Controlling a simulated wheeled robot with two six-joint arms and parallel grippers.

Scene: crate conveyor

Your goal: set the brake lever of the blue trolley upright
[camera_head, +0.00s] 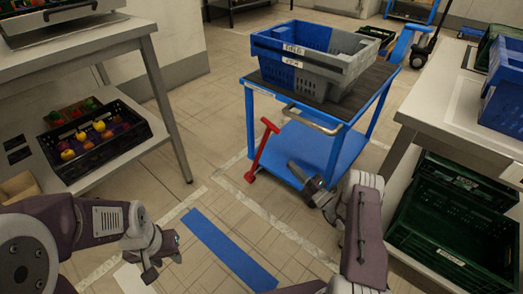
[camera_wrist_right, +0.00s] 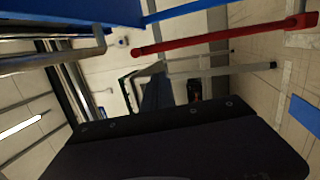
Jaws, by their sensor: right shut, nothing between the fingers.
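The blue trolley (camera_head: 330,148) stands in the middle of the head view. Its red brake lever (camera_head: 261,152) shows beside the front left leg, slanting in the picture with its upper end further right. The lever also shows as a long red bar across the top of the right wrist view (camera_wrist_right: 225,37). My right gripper (camera_head: 295,170) is shut and empty, to the right of the lever and apart from it, in front of the trolley's lower shelf. My left gripper (camera_head: 164,266) is over the floor at lower left, its fingers apart and empty, far from the lever.
A blue and grey crate (camera_head: 300,62) sits on the trolley top, behind a metal push handle (camera_head: 312,122). A table (camera_head: 450,110) with green crates below (camera_head: 455,232) stands at right. A shelf with a fruit crate (camera_head: 95,150) is at left. Floor between is clear, with blue tape (camera_head: 228,250).

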